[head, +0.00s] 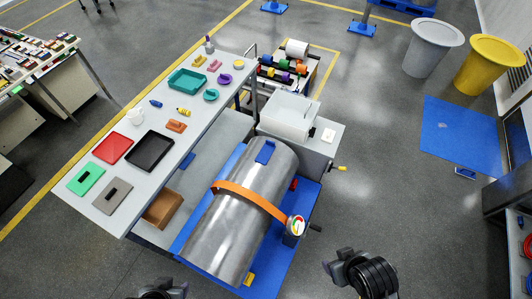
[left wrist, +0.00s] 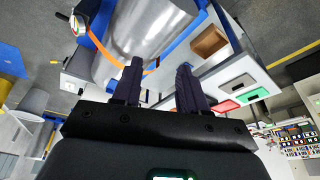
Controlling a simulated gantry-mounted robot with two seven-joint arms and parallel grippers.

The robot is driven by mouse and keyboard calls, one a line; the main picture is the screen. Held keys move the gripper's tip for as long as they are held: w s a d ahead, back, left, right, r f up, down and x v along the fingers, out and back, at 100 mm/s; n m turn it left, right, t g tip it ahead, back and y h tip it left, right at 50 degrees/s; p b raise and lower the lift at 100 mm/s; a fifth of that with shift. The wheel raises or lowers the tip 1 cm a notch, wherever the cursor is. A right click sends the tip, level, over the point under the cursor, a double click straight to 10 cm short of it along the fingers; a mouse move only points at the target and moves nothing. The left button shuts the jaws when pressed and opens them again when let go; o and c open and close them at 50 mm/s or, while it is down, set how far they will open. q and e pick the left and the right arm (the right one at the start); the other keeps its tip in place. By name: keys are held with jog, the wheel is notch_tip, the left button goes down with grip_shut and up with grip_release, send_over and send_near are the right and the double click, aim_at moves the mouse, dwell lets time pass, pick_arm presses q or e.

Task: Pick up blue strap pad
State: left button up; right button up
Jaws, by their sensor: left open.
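A blue strap pad (head: 265,152) lies on the upper end of a large metal cylinder (head: 215,235), apart from the orange strap (head: 250,197) around its middle. I cannot make out the pad in the left wrist view. My left gripper (head: 165,290) shows only partly at the bottom edge of the head view, far from the pad. In the left wrist view its two dark fingers (left wrist: 158,82) are apart with nothing between them. My right gripper (head: 343,277) is at the bottom, right of the cylinder and far from the pad; its jaw opening is unclear.
The cylinder rests on a blue cradle (head: 275,275). Left of it, a long table (head: 150,190) holds trays and small parts, including a small blue piece (head: 155,103). A white box (head: 288,115) stands behind the cylinder.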

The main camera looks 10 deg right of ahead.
pick_arm(q)
jog(key=o, duration=0.9)
jog(key=shift+a, duration=0.1)
